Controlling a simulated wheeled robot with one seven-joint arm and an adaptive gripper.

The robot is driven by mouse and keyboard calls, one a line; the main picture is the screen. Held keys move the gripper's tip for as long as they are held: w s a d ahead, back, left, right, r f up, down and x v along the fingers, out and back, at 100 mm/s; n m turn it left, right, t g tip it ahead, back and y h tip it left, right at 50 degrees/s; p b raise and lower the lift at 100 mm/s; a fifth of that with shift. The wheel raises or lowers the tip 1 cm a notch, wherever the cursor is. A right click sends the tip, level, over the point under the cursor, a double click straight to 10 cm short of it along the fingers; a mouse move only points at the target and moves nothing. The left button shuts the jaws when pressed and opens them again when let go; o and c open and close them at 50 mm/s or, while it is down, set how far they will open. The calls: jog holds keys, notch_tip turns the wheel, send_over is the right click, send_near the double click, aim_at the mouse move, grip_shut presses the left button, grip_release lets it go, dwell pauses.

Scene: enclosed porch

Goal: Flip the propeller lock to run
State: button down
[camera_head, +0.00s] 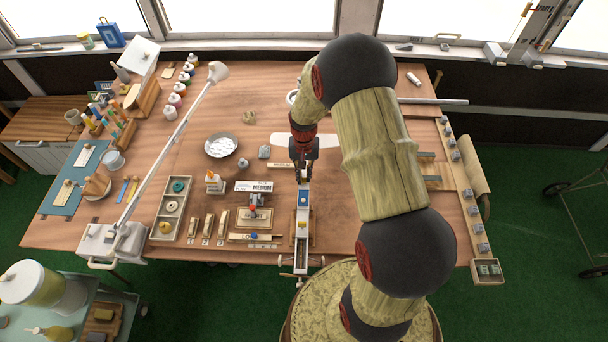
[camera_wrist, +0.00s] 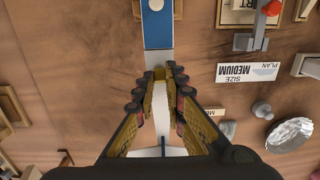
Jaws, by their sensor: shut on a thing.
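A narrow upright-looking fixture (camera_head: 302,232) stands at the table's front edge, with a blue plate (camera_head: 303,197) bearing a white dot. The blue plate (camera_wrist: 157,27) also shows at the top of the wrist view, with a grey strip below it. My gripper (camera_head: 303,178) is over the fixture's far end. In the wrist view my gripper (camera_wrist: 161,76) is shut on a small pale piece just below the grey strip. The fingers hide much of this piece. I cannot read any lock or run marking, so I cannot tell which part is the propeller lock.
A red-knobbed lever (camera_head: 252,209) on a wooden base and a MEDIUM sign (camera_head: 254,186) stand left of the fixture. A metal bowl (camera_head: 221,146) and a lamp (camera_head: 170,140) are farther left. The tabletop's back middle is fairly clear.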

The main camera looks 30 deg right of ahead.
jog(key=shift+w+d+g, duration=0.1)
jog(key=shift+w+g, duration=0.05)
jog(key=shift+g, duration=0.15)
jog(key=c, duration=1.8)
grip_release()
jog(key=shift+c, duration=0.2)
notch_tip(320, 180, up, 12)
jog(key=w, duration=0.1)
jog(key=shift+w+d, duration=0.15)
jog(key=shift+d, duration=0.25)
jog(key=shift+c, duration=0.2)
